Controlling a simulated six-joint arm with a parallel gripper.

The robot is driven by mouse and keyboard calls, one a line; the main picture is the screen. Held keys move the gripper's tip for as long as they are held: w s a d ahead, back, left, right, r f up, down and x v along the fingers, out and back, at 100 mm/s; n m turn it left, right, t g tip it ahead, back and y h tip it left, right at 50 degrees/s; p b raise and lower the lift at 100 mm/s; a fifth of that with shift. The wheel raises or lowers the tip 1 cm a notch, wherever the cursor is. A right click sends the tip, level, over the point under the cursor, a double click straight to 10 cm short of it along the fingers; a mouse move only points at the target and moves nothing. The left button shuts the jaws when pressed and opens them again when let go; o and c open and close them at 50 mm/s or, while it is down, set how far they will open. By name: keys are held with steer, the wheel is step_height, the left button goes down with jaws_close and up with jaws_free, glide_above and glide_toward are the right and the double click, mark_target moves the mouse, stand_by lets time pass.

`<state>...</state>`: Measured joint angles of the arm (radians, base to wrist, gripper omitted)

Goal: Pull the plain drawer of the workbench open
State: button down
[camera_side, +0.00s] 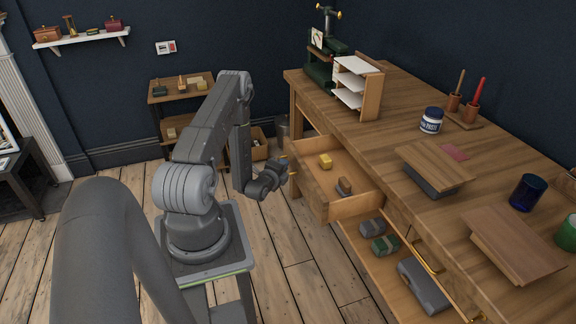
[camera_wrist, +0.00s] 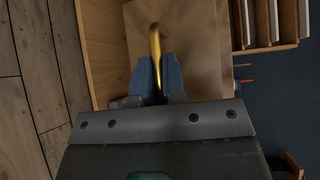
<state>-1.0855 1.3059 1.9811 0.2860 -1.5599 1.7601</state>
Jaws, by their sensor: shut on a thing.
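The plain wooden drawer (camera_side: 311,194) of the workbench (camera_side: 398,145) stands pulled out, with its inside showing. A yellow block (camera_side: 326,161) and a brown brush-like block (camera_side: 344,186) lie in it. My gripper (camera_side: 287,165) is at the outer side of the drawer front in the side view. In the wrist view my gripper (camera_wrist: 160,80) is shut on a brass handle (camera_wrist: 155,42), with a blue-grey finger on each side of it. The lower part of the handle is hidden between the fingers.
Below, an open compartment (camera_side: 376,282) holds grey and green boxes (camera_side: 385,245). A panel with a brass handle (camera_side: 428,262) is at the right. The bench top bears a paper rack (camera_side: 371,98), a paste jar (camera_side: 431,121) and boards. Floor (camera_side: 285,250) beside the drawer is clear.

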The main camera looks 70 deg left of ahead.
steer(key=c, duration=1.5)
jaws_free()
